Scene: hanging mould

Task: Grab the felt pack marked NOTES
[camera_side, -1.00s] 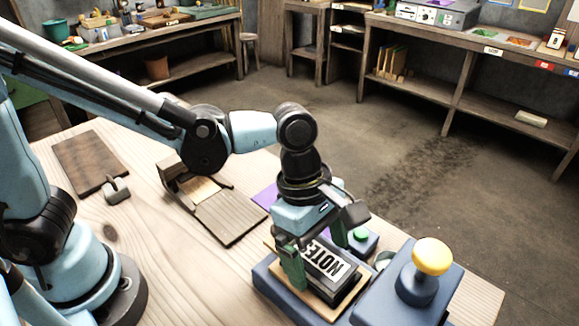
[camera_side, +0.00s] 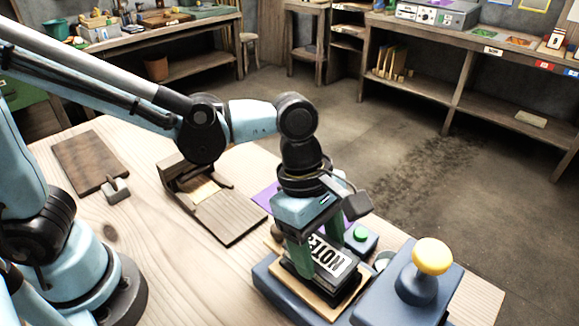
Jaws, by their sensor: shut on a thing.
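The felt pack marked NOTES (camera_side: 328,262) is a dark block with a white label and black letters. It is at the lower middle of the side view, over a tan board on a blue base. My gripper (camera_side: 318,255) points down with its green fingers on either side of the pack, shut on it. The near finger covers part of the label's left end. Dark layers show under the label, and I cannot tell whether the pack is clear of what lies below it.
A blue block with a yellow knob (camera_side: 432,257) stands close on the right. A green button (camera_side: 360,233) is just behind the pack. Bare table lies between.

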